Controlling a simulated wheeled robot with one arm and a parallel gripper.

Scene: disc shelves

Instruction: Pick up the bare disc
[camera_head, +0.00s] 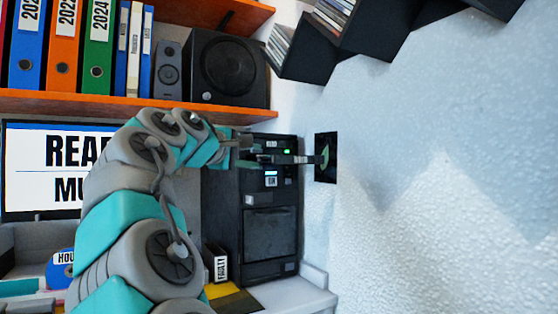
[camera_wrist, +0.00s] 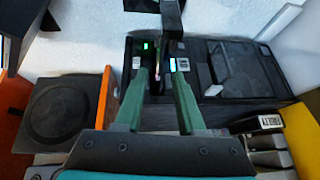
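My gripper (camera_head: 242,141) reaches in front of a black device with slots (camera_head: 270,222). In the wrist view, its two green fingers (camera_wrist: 162,72) are apart, with a gap between them and no disc clearly visible there. The device (camera_wrist: 248,75) lies just beyond the fingertips, showing a green light and a small lit display. I cannot make out a bare disc in either view. A blue disc with lettering starting "HOU" (camera_head: 62,260) shows at the lower left of the head view, partly hidden by my arm.
A black bar (camera_head: 300,160) sticks out from the device towards a dark panel (camera_head: 326,170). The bar also shows above the fingers (camera_wrist: 172,20). A black speaker (camera_head: 226,65) and binders stand on orange shelves (camera_head: 130,103).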

